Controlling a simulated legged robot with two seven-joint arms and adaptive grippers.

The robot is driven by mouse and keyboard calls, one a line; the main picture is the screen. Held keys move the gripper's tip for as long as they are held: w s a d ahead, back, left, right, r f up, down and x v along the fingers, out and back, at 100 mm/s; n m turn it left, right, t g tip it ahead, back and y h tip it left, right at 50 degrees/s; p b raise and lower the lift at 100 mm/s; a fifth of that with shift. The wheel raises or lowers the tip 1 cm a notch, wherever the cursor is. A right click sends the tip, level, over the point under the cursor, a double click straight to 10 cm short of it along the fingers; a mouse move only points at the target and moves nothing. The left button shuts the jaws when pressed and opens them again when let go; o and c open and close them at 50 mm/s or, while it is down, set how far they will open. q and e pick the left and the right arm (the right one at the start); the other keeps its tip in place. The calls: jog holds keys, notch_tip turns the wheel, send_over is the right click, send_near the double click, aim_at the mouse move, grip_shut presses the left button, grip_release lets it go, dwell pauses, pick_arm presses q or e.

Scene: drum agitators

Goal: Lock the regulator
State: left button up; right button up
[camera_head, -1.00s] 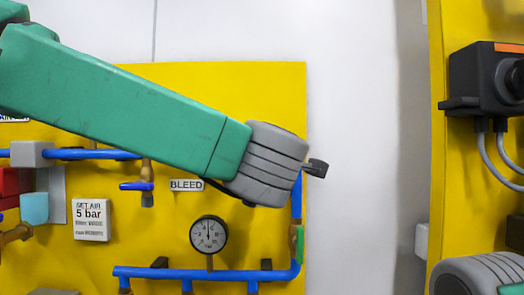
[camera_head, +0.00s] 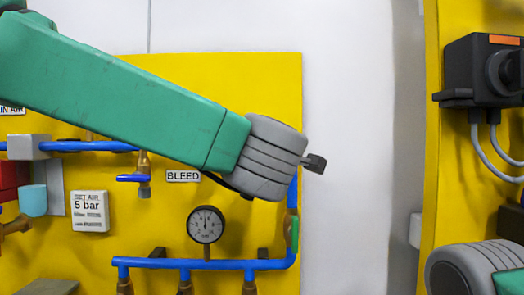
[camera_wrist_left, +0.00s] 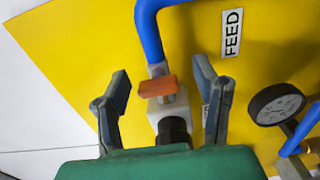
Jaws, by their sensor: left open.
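In the left wrist view, a pale grey block with a black round knob (camera_wrist_left: 173,130) at its lower end sits below a blue pipe; it looks like the regulator. An orange tab (camera_wrist_left: 157,87) lies across its upper part. My left gripper (camera_wrist_left: 162,70) is open, with one dark finger on each side of the block and visible gaps to it. Nothing is held. In the head view my left arm crosses the yellow panel (camera_head: 260,85); its gripper fingers are not seen there. My right arm shows only a grey joint at the lower right; its gripper is out of view.
A FEED label (camera_wrist_left: 232,33) and a gauge (camera_wrist_left: 277,103) lie right of the fingers. The head view shows blue pipework (camera_head: 205,264), a dial gauge (camera_head: 205,225), a BLEED label (camera_head: 183,176) and a 5 bar sign (camera_head: 89,211). A black switch box (camera_head: 485,70) is at right.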

pick_arm(q)
jog(key=s, duration=1.2)
